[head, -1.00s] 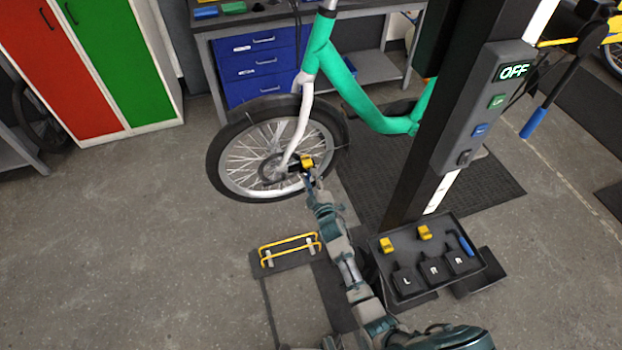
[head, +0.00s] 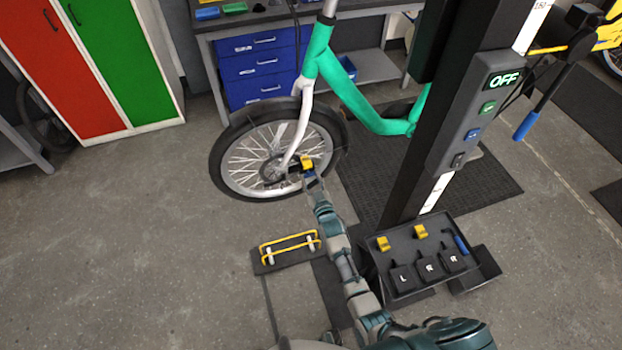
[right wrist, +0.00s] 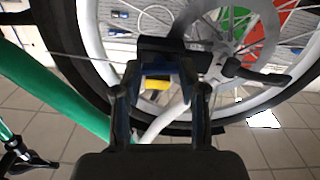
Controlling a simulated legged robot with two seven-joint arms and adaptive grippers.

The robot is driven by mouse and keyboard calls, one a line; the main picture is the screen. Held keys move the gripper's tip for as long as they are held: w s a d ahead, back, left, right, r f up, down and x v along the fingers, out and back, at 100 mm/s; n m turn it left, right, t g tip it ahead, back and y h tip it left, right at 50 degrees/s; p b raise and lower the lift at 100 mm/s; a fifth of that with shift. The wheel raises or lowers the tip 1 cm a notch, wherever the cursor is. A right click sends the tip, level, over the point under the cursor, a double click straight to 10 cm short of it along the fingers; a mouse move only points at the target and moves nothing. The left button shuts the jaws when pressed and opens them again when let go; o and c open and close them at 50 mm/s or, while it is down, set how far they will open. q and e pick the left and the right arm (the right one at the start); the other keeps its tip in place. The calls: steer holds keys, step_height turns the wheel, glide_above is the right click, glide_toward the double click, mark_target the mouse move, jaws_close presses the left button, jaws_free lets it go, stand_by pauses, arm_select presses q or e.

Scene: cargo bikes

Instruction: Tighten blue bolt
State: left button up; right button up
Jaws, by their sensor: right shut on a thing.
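My right gripper (head: 308,170) is at the hub of the front wheel (head: 225,165) of a green cargo bike (head: 350,95). It is shut on a black tool with a yellow part (head: 307,161). In the right wrist view, the fingers of my right gripper (right wrist: 165,70) close around the black tool (right wrist: 160,45), and its yellow part (right wrist: 155,84) shows between them. The tool is close to the hub and spokes; I cannot tell whether it touches. My left gripper is not in view.
A tray (head: 425,285) on the black stand (head: 410,160) holds yellow pieces, black blocks marked L and R, and a blue-handled tool. The stand's panel (head: 480,125) reads OFF. A yellow-railed floor plate (head: 288,250) lies left of my arm. Floor at left is clear.

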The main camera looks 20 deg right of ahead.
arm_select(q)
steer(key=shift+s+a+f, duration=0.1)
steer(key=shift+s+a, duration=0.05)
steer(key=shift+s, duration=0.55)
arm_select(e)
steer(key=shift+s+f+m, duration=0.15)
steer(key=shift+f+m, duration=0.4)
steer(key=shift+m, duration=0.35)
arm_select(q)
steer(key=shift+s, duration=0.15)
arm_select(e)
steer(key=o, duration=1.1)
steer(key=shift+o, duration=0.2)
steer(key=shift+r, duration=0.1)
steer(key=shift+r, duration=0.15)
steer(key=s, duration=1.1)
steer(key=shift+s+d, duration=0.15)
steer(key=shift+s, duration=0.2)
